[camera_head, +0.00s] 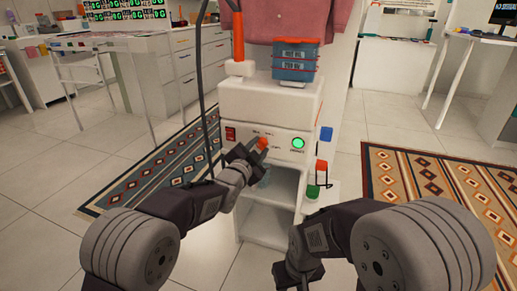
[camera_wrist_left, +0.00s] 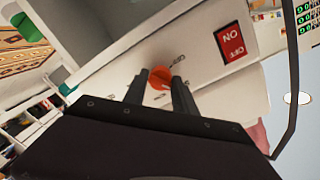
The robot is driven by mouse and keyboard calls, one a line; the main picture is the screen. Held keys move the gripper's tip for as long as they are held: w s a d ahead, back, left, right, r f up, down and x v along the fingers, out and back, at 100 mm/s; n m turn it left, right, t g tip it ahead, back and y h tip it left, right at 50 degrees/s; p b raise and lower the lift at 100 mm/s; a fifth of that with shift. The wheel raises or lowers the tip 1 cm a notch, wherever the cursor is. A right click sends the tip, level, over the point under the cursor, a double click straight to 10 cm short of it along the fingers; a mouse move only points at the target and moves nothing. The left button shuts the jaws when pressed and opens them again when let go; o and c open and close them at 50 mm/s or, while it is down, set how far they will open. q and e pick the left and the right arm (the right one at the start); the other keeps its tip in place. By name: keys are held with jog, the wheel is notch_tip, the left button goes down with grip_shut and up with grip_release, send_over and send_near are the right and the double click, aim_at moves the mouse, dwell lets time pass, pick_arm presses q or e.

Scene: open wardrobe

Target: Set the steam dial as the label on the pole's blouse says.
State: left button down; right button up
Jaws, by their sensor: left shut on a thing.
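The orange steam dial (camera_head: 263,142) is on the front panel of the white steamer (camera_head: 262,103). My left gripper (camera_head: 248,154) is at the dial. In the left wrist view the dial (camera_wrist_left: 159,77) sits between the tips of my left gripper (camera_wrist_left: 158,90), which is shut on it. Small words are printed around the dial, too small to read surely. A pink blouse (camera_head: 270,20) hangs above the steamer, cut off by the top edge; I see no readable label on it. My right gripper (camera_head: 298,272) is low in front of the steamer, its jaws unclear.
A red ON/OFF switch (camera_head: 230,134) and a green round button (camera_head: 298,143) flank the dial. A black hose (camera_head: 201,85) runs down beside my left arm. An open shelf (camera_head: 272,190) is below the panel.

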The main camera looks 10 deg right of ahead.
pick_arm(q)
jog(key=shift+a, duration=0.1)
jog(key=c, duration=1)
grip_release()
jog(key=shift+c, duration=0.2)
